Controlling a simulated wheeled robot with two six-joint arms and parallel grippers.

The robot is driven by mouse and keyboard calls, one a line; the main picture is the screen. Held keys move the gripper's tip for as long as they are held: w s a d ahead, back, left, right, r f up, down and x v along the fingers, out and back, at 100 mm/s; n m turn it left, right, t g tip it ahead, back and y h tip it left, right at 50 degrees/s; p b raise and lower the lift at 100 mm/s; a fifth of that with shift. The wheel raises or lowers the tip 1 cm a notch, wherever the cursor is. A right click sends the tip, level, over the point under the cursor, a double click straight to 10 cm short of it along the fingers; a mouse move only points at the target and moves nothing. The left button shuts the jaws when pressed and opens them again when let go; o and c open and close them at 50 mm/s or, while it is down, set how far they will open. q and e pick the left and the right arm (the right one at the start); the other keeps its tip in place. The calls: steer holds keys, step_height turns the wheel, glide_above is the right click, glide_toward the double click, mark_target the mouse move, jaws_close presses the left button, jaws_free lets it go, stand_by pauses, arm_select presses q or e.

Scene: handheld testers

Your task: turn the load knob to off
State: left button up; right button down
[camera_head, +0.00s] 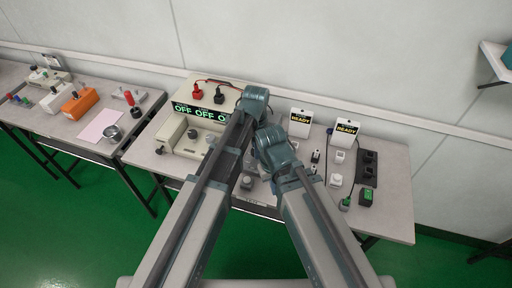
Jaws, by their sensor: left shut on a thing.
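A beige tester (185,136) stands on the middle table, with a black display (200,113) behind it that reads OFF in green. Dark round knobs (192,133) show on the tester's top. I cannot tell which knob is the load knob, and part of the panel is hidden by my left arm.
Two white boxes marked READY (300,122) stand at the right, with small white and black blocks and a black socket strip (367,168) near them. The left table (60,125) holds an orange block (80,104), a pink sheet (101,126) and a metal cup (112,134). A wall stands behind.

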arm_select(q)
jaws_close()
steer(key=shift+n, duration=0.3)
steer(key=n, duration=1.1)
steer(key=shift+n, duration=0.3)
steer(key=n, duration=1.1)
steer(key=shift+n, duration=0.3)
